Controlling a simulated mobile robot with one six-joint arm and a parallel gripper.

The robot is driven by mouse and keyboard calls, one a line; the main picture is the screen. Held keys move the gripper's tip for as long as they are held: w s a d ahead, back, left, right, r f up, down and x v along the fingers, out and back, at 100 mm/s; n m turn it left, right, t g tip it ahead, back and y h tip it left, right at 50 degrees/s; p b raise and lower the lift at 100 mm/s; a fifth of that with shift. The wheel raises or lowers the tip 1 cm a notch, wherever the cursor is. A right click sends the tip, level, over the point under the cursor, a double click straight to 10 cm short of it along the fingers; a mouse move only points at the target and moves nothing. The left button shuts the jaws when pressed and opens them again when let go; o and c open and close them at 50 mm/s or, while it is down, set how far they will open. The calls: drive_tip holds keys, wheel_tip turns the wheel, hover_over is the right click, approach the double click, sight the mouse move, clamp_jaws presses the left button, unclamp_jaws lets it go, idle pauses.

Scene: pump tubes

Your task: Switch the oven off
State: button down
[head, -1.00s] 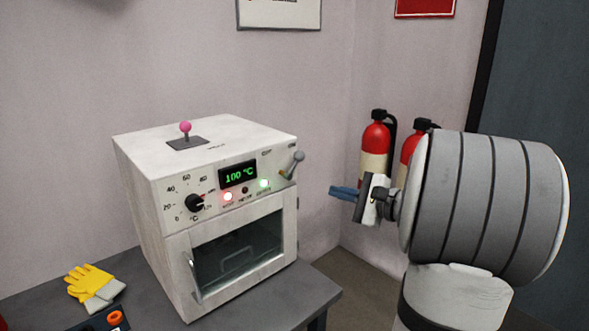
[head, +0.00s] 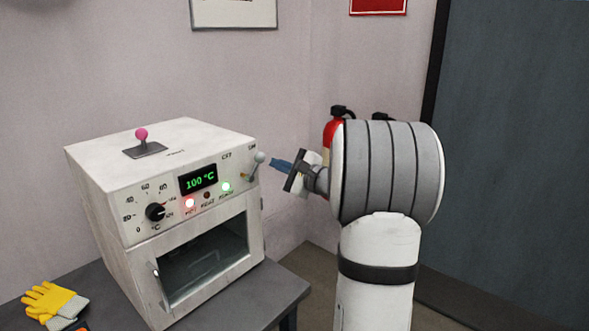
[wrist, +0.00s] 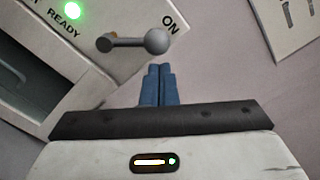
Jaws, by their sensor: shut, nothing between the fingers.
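The white oven (head: 103,222) stands on a dark table, its display reading 100 °C. Its grey lever switch (head: 260,158) is at the upper right of the front panel, tilted to the ON side. In the wrist view the lever's ball end (wrist: 157,41) is by the ON label (wrist: 171,25). A green READY light (wrist: 72,10) is lit. My gripper (head: 273,163) is shut and empty, its blue fingers just right of the lever. In the wrist view the fingertips (wrist: 160,67) are just below the ball, with a small gap seen.
Yellow gloves (head: 48,298) lie at the left. A red fire extinguisher (head: 333,133) stands behind my arm.

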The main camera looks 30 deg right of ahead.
drive_tip(key=shift+w+a+r, duration=0.15)
drive_tip(key=shift+w+a, duration=0.1)
drive_tip(key=shift+a, duration=0.1)
drive_tip(key=shift+b, duration=0.7)
drive_tip(key=shift+s+a+r+n+b, duration=0.1)
drive_tip(key=shift+a+r+n+b, duration=0.1)
drive_tip(key=shift+n+b, duration=0.65)
drive_tip(key=shift+a+b, duration=0.1)
drive_tip(key=shift+b, duration=0.7)
drive_tip(key=n+b, duration=0.1)
drive_tip(key=b, duration=0.1)
drive_tip(key=n+b, duration=0.1)
drive_tip(key=b, duration=0.1)
drive_tip(key=shift+s+a+r+b, duration=0.15)
drive_tip(key=shift+s+a+b, duration=0.05)
drive_tip(key=shift+a+b, duration=0.15)
drive_tip(key=s+a+r+n+b, duration=0.1)
drive_tip(key=a+n+b, duration=0.5)
drive_tip(key=n+b, duration=0.6)
drive_tip(key=s+b, duration=0.1)
drive_tip(key=b, duration=0.8)
drive_tip(key=shift+s+a+r+b, duration=0.2)
drive_tip(key=shift+a+r+b, duration=0.1)
drive_tip(key=shift+a, duration=0.15)
